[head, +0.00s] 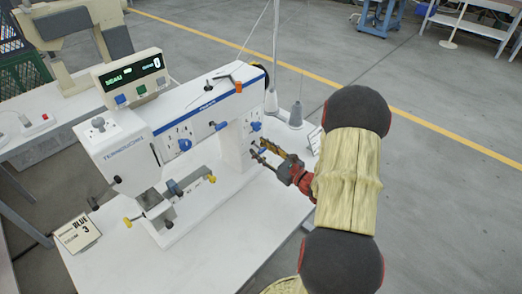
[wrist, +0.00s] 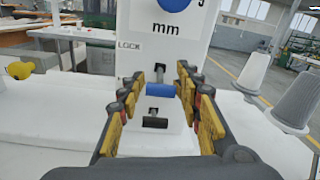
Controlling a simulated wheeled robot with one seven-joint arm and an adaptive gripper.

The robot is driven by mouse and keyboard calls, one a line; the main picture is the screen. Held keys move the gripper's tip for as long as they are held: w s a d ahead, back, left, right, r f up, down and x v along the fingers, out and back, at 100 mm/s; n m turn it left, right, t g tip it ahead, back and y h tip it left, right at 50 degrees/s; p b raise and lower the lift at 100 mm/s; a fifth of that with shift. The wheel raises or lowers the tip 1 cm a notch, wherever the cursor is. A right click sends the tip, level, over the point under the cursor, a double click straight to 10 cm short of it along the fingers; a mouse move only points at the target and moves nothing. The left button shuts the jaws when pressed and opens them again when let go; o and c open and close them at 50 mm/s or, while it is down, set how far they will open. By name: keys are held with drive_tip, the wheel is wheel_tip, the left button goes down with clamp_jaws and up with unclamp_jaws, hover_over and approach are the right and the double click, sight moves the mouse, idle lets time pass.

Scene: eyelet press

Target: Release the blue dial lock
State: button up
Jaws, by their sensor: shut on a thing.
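The blue lock handle (wrist: 160,90) sits between my fingertips in the wrist view, below the printed word LOCK and the blue dial (wrist: 170,4) marked mm. My gripper (wrist: 172,80) is shut on this handle, with yellow-and-black finger pads on either side. In the head view my gripper (head: 263,153) reaches the right end of the white press (head: 205,108). The blue dial (head: 256,126) shows just above the fingertips there. The contact itself is small and partly covered by the fingers.
A dark T-shaped handle (wrist: 155,122) is just below the blue one. Thread cones (head: 295,115) stand behind the press. A sign reading BLUE 3 (head: 78,233) stands on the left of the white table (head: 235,225). The table's front right is clear.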

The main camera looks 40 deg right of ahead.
drive_tip(key=shift+a+f+t+b, duration=0.15)
drive_tip(key=shift+f+t+b, duration=0.3)
drive_tip(key=shift+b, duration=0.65)
drive_tip(key=o, duration=1.1)
drive_tip(key=shift+a, duration=0.1)
drive_tip(key=shift+r, duration=0.1)
drive_tip(key=shift+s, duration=0.25)
drive_tip(key=s+f, duration=0.1)
drive_tip(key=s, duration=1)
drive_tip(key=shift+s+d+f, duration=0.15)
drive_tip(key=shift+d+f, duration=0.05)
drive_tip(key=shift+d, duration=0.1)
